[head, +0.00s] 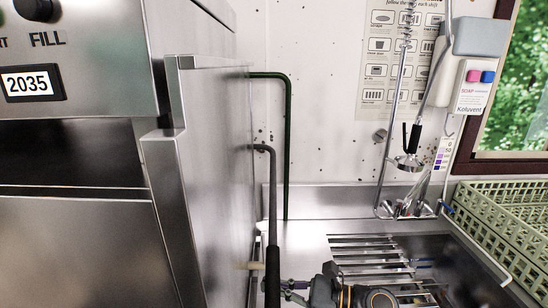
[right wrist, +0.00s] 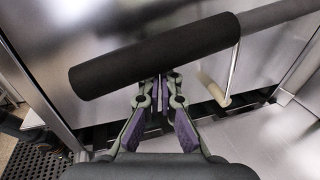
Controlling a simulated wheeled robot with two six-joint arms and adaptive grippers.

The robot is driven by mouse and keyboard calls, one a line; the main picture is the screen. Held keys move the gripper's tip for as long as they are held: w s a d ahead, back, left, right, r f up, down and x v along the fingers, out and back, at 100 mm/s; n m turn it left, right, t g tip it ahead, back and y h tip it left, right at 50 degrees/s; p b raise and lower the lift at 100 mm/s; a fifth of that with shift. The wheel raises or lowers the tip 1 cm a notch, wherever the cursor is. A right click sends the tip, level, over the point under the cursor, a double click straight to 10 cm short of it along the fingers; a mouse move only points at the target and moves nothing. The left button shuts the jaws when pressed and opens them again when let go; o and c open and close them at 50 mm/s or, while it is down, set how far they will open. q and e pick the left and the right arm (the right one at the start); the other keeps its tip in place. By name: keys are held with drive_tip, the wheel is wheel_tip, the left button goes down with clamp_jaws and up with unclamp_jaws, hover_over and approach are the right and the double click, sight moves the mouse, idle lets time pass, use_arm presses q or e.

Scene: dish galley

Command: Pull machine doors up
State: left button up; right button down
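The steel dish machine fills the left of the head view, with its closed-looking front door panel (head: 75,245) and a side panel (head: 205,170). A grey lever bar (head: 271,190) comes down beside it and ends in a black handle grip (head: 272,277). In the right wrist view the black grip (right wrist: 150,55) lies slanted across, just beyond the fingertips. My right gripper (head: 287,291) is beside the grip's lower part. My left gripper is out of view.
A sink with a slatted rack (head: 375,255) lies right of the lever. A spray tap (head: 408,160) rises behind it. A green crate (head: 510,215) stands at the right. A dark green pipe (head: 287,140) runs along the wall.

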wheel_tip(320, 180, up, 18)
drive_tip(key=s+p, duration=0.3)
drive_tip(key=p, duration=0.3)
drive_tip(key=w+r+p, duration=0.5)
drive_tip(key=r+p, duration=0.1)
drive_tip(key=r, duration=0.7)
drive_tip(key=w+r+p, duration=0.5)
drive_tip(key=r+p, duration=0.1)
drive_tip(key=r, duration=0.8)
drive_tip(key=s+d+f, duration=0.2)
drive_tip(key=s+d, duration=0.1)
drive_tip(key=d, duration=0.6)
drive_tip(key=shift+d+f, duration=0.2)
drive_tip(key=shift+d, duration=0.2)
drive_tip(key=shift+a, duration=0.1)
